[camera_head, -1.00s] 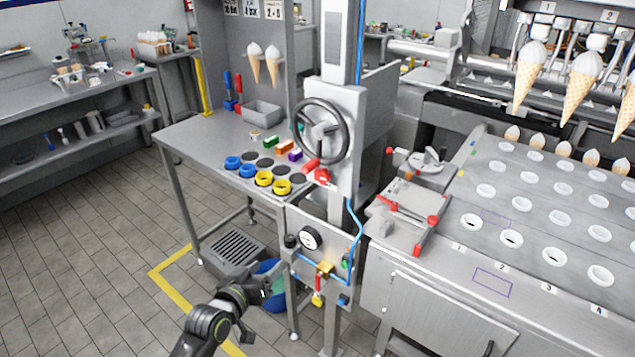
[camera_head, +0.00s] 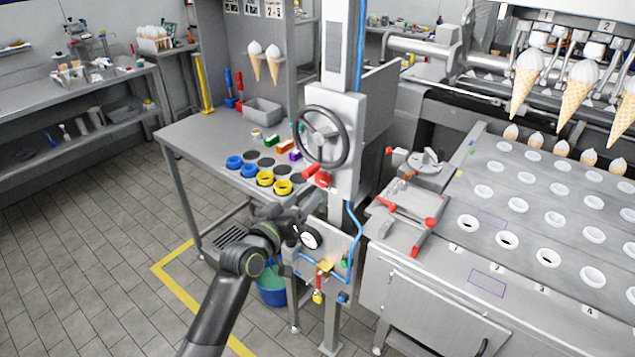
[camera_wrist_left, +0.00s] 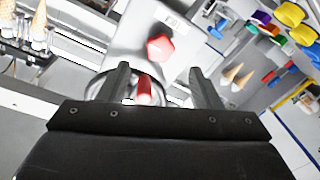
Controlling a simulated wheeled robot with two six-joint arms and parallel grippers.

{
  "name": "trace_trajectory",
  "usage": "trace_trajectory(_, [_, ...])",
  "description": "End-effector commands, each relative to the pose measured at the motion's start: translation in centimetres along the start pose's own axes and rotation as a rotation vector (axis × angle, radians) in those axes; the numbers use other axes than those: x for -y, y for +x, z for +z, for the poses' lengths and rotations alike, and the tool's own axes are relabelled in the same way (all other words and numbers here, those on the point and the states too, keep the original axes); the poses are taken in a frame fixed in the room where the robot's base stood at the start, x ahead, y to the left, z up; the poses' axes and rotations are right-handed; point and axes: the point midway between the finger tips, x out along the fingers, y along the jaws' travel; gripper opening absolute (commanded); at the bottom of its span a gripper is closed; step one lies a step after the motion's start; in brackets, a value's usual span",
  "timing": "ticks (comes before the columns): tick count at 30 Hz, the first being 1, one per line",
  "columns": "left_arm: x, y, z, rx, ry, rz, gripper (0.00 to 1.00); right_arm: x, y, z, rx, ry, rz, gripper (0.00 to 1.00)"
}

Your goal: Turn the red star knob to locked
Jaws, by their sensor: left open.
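The red star knob (camera_head: 322,179) is on the front of the grey press column, just below the handwheel (camera_head: 324,135). It also shows in the left wrist view (camera_wrist_left: 160,47), beyond the fingertips and roughly between their lines. My left gripper (camera_wrist_left: 160,70) is open and empty, apart from the knob. In the head view the left gripper (camera_head: 304,214) is below the knob, in front of the column. A red handle (camera_wrist_left: 145,89) on the handwheel shows between the fingers in the wrist view. The knob's locked marking is too small to read. My right gripper is not in view.
A panel with a gauge (camera_head: 311,238) and a blue hose (camera_head: 354,235) sit close to my left gripper. A side table (camera_head: 205,140) with blue and yellow rings is left of the column. A steel counter with a red-handled clamp (camera_head: 408,212) is at right.

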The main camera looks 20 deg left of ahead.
Motion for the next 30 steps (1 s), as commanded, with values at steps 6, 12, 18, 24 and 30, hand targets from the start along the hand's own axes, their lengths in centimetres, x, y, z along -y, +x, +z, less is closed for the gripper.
trace_trajectory(6, [-0.1,3.8,-0.2,-0.001,-0.001,0.001,0.59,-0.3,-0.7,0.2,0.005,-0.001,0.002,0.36])
trace_trajectory(12, [0.0,6.2,-0.1,-0.001,0.0,0.0,0.59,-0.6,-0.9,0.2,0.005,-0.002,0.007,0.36])
trace_trajectory(18, [0.0,7.4,0.0,-0.001,-0.001,0.0,0.59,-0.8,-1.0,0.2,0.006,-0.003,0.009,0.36])
trace_trajectory(24, [0.0,7.6,0.0,0.0,0.0,0.0,0.59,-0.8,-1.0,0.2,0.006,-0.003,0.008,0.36])
trace_trajectory(30, [0.0,7.5,0.0,-0.001,0.0,0.0,0.5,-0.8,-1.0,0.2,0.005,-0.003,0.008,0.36])
